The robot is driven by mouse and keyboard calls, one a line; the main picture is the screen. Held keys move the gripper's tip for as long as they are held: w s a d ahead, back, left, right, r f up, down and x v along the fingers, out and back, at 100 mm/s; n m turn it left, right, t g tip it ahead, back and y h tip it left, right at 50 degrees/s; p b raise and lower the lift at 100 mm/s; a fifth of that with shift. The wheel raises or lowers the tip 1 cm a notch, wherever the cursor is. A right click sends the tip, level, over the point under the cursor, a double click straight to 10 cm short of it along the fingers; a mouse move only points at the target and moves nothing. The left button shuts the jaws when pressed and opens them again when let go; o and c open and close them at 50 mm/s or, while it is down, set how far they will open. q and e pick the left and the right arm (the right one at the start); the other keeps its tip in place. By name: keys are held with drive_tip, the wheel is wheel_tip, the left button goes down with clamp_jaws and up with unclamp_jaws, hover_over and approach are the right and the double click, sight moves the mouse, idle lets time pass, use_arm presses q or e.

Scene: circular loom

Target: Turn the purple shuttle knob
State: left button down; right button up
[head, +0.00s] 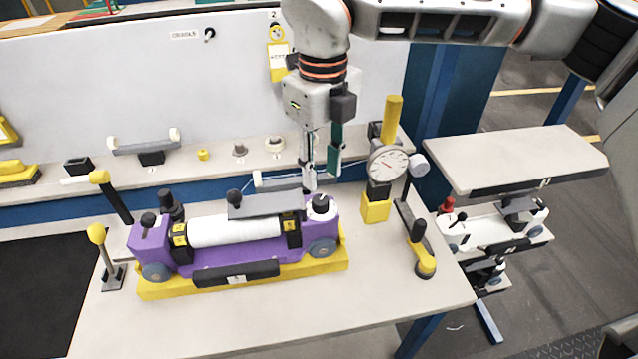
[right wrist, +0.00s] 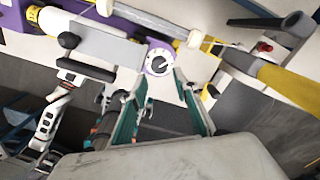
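The purple shuttle (head: 205,259) sits on a yellow base on the table. A white roll (head: 236,231) lies along its top. At its right end is a round white dial with a dark knob (head: 320,203); in the right wrist view the knob (right wrist: 159,63) shows face-on, its dial edged in purple. My right gripper (head: 322,180) points down just above and behind this end, fingers apart and nothing between them. In the right wrist view its green-sided fingers (right wrist: 163,88) reach toward the dial, with the knob roughly in line with the gap. I cannot tell any contact. My left gripper is not in the head view.
A dial gauge (head: 388,166) on a yellow block stands right of the shuttle. A yellow-and-black lever (head: 422,254) is in front of it. A yellow-knobbed lever (head: 98,236) stands at the left. The table's front right (head: 380,295) is clear.

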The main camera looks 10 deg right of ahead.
sight(322, 200)
wheel_tip(322, 200, down, 7)
drive_tip(key=shift+s+p, duration=0.1)
drive_tip(key=shift+p, duration=0.3)
drive_tip(key=shift+c, duration=0.4)
drive_tip(key=c, duration=0.8)
